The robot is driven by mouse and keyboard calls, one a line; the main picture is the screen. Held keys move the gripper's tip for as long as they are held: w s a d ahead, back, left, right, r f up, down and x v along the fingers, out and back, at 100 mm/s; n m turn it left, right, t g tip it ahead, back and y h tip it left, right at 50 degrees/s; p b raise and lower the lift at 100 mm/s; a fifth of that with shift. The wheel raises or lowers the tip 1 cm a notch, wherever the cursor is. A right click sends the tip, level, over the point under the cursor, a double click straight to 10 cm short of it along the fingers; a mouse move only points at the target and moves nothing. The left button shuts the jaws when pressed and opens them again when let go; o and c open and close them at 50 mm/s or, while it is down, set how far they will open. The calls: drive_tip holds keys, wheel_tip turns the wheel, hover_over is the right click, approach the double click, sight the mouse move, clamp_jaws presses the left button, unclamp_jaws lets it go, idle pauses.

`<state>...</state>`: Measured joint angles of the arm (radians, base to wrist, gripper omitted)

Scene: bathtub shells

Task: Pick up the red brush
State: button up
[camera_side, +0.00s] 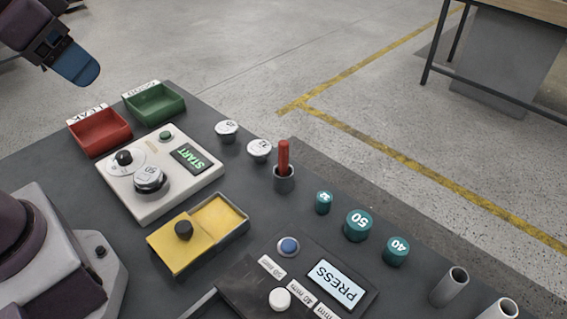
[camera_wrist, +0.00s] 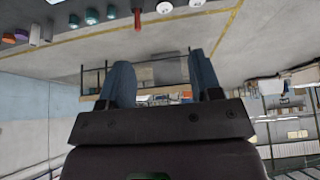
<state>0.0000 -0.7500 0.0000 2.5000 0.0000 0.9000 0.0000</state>
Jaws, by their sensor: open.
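The red brush (camera_side: 283,156) stands upright in a small dark grey cup (camera_side: 284,182) near the far edge of the table; its lower part is hidden in the cup. In the wrist view the red brush (camera_wrist: 138,18) shows small at the top edge, beyond the fingers. My gripper (camera_side: 84,78) is at the upper left of the side view, raised and well away from the brush. In the wrist view my gripper's two blue fingers (camera_wrist: 163,80) are spread apart with nothing between them.
Two white-topped round pieces (camera_side: 243,139) stand left of the cup, and several teal cylinders (camera_side: 358,225) stand right of it. A yellow box (camera_side: 222,219), a START panel (camera_side: 160,205), red (camera_side: 99,146) and green (camera_side: 168,114) trays, and a PRESS unit (camera_side: 300,290) occupy the table.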

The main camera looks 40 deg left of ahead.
drive_tip(key=shift+c, duration=0.6)
